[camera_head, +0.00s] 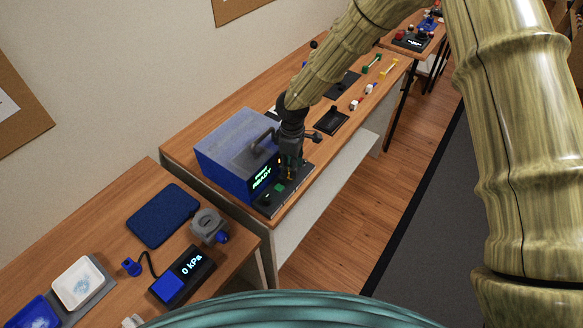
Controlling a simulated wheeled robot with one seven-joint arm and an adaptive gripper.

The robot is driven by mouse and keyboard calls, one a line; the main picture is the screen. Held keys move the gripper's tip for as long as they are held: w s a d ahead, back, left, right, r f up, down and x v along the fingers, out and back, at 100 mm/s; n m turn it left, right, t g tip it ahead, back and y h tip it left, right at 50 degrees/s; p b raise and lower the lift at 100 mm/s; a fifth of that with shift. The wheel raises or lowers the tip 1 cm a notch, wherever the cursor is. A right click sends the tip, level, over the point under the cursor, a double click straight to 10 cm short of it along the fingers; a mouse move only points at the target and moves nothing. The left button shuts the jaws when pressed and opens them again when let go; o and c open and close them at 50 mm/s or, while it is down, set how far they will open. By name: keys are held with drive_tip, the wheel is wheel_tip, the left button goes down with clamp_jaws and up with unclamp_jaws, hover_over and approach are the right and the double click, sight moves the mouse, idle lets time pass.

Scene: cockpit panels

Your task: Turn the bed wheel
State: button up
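My gripper (290,165) points down in front of a blue box (225,160) with a clear top and a grey handle (262,137). Its fingers are dark and small here, and I cannot tell whether they are open or shut. They are just above or at a black control strip (268,204) along the box's front. A small green part (279,188) shows on the strip beside the fingers. A lit green display (262,178) reads "READY" on its lower line. I cannot make out the bed wheel; the gripper hides part of the strip.
A nearer table holds a dark blue pad (163,215), a grey round device (208,226), a "0 kPa" display box (183,275) and a white tray (79,284). Beyond the gripper are a black tray (332,121) and small coloured parts. A gap separates the tables.

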wheel_tip(320, 180, up, 11)
drive_tip(key=shift+w+f, duration=0.15)
drive_tip(key=shift+d, duration=0.1)
drive_tip(key=shift+o, duration=1.4)
drive_tip(key=shift+f, duration=0.1)
drive_tip(key=shift+s+f+m+p, duration=0.15)
drive_tip(key=shift+f+m, duration=0.6)
drive_tip(key=shift+f, duration=1.25)
drive_tip(key=shift+f+m+p, duration=0.25)
drive_tip(key=shift+f+m, duration=0.55)
drive_tip(key=shift+f, duration=1.2)
drive_tip(key=shift+s+f+m+p, duration=0.15)
drive_tip(key=shift+f+m, duration=0.6)
drive_tip(key=shift+f, duration=1.25)
